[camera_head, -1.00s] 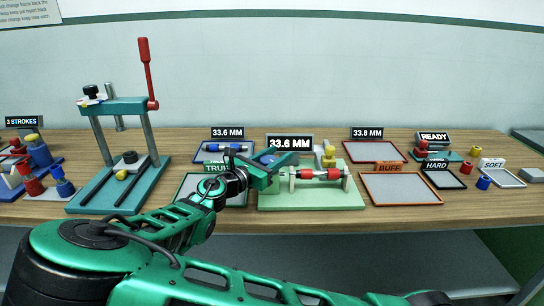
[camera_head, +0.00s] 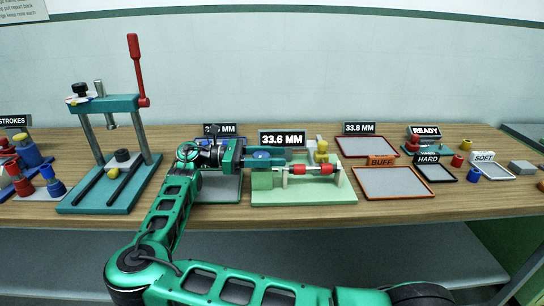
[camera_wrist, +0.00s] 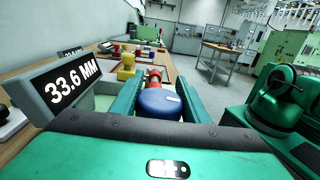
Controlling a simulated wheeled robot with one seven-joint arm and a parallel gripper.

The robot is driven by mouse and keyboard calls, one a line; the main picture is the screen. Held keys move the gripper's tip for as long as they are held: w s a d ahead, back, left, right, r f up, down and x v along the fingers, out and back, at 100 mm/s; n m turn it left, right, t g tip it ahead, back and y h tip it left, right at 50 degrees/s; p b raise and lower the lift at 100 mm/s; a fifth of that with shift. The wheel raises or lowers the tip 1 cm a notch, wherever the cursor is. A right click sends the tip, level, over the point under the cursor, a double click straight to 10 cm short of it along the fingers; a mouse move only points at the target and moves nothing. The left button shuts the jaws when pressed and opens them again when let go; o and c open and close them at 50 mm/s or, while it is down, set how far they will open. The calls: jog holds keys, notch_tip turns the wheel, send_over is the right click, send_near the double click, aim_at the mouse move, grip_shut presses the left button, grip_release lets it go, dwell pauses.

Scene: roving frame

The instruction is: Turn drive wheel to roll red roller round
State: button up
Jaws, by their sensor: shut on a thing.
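The blue drive wheel (camera_head: 262,155) is at the left end of a pale green fixture (camera_head: 300,194). My gripper (camera_head: 264,158) reaches in from the left and is shut on the wheel. In the wrist view, the wheel (camera_wrist: 160,103) sits between the two green fingers. The red roller (camera_head: 312,169) lies level on its shaft, to the right of the wheel; in the wrist view, the roller (camera_wrist: 154,75) shows just beyond the wheel. A display (camera_head: 282,139) behind the fixture reads 33.6 MM.
A teal press (camera_head: 112,190) with a red lever stands left. The BUFF tray (camera_head: 394,184) lies right of the fixture, with HARD (camera_head: 436,173) and SOFT (camera_head: 492,170) trays beyond. My arm partly covers a tray left of the fixture. Yellow pieces (camera_head: 320,152) stand behind the roller.

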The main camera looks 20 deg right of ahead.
jog(key=shift+s+a+m+g+y, duration=0.15)
jog(key=shift+m+g+y, duration=0.45)
jog(key=shift+g, duration=0.3)
jog(key=shift+s+a+m+g+y, duration=0.1)
jog(key=shift+m+g+y, duration=0.35)
jog(key=shift+m+g, duration=0.4)
jog(key=shift+s+a+m+g+y, duration=0.15)
jog(key=shift+m+g+y, duration=0.4)
jog(key=shift+g, duration=0.4)
jog(key=o, duration=1.1)
jog(key=shift+s, duration=0.1)
jog(key=shift+c, duration=0.2)
